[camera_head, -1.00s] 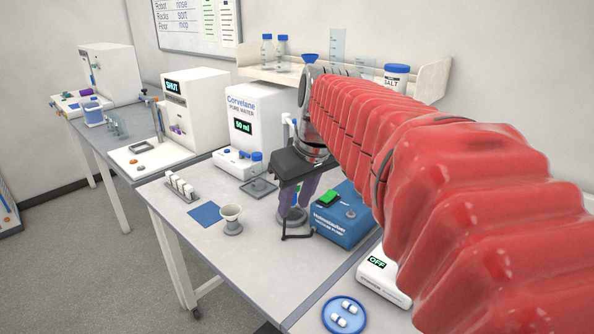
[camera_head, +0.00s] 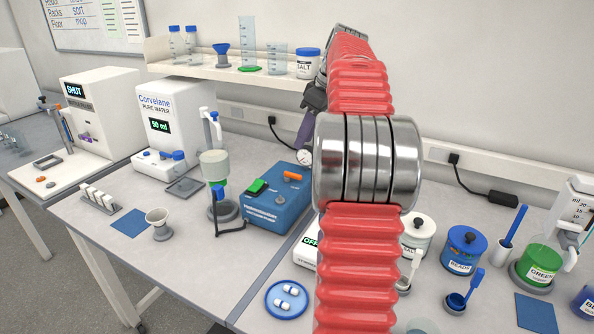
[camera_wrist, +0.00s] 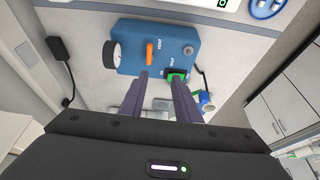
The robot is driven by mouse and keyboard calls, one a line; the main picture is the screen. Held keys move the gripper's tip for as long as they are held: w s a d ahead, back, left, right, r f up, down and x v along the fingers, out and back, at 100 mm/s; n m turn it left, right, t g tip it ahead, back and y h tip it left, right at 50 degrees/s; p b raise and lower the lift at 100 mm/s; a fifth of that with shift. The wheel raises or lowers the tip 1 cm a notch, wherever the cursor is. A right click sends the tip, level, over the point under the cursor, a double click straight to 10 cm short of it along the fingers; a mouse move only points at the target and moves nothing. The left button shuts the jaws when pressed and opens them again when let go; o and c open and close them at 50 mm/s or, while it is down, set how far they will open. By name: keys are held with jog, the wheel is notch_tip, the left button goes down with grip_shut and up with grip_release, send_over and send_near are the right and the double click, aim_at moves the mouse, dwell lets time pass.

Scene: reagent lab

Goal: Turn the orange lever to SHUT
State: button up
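The orange lever (camera_head: 292,176) sits on top of the blue pump box (camera_head: 278,208), beside a green switch (camera_head: 257,186) and a grey knob. In the wrist view, the lever (camera_wrist: 150,53) is beside printed labels that seem to read VENT and SHUT. My gripper (camera_wrist: 158,78) has its two purple fingers apart with nothing held between them. The lever appears just beyond the left fingertip; contact cannot be told. In the head view, my gripper (camera_head: 306,128) is behind the pump, near the round gauge (camera_head: 304,157), and partly hidden by my arm.
A filter funnel on a flask (camera_head: 215,165) stands left of the pump, with a dark hose between them. The water dispenser (camera_head: 172,120) is further left. A shelf (camera_head: 215,68) with bottles runs behind. A blue dish (camera_head: 286,300) lies in front, and jars stand at right.

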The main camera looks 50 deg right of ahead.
aim_at(297, 175)
jog(key=d, duration=0.2)
jog(key=s+d, duration=0.1)
jog(key=shift+d+f, duration=0.25)
jog(key=shift+f, duration=0.05)
jog(key=shift+f, duration=0.15)
jog(key=x, duration=1.3)
jog(key=shift+w+a+f, duration=0.1)
jog(key=shift+w+f, duration=0.1)
jog(key=shift+c, duration=0.2)
grip_shut()
jog(key=shift+a, duration=0.15)
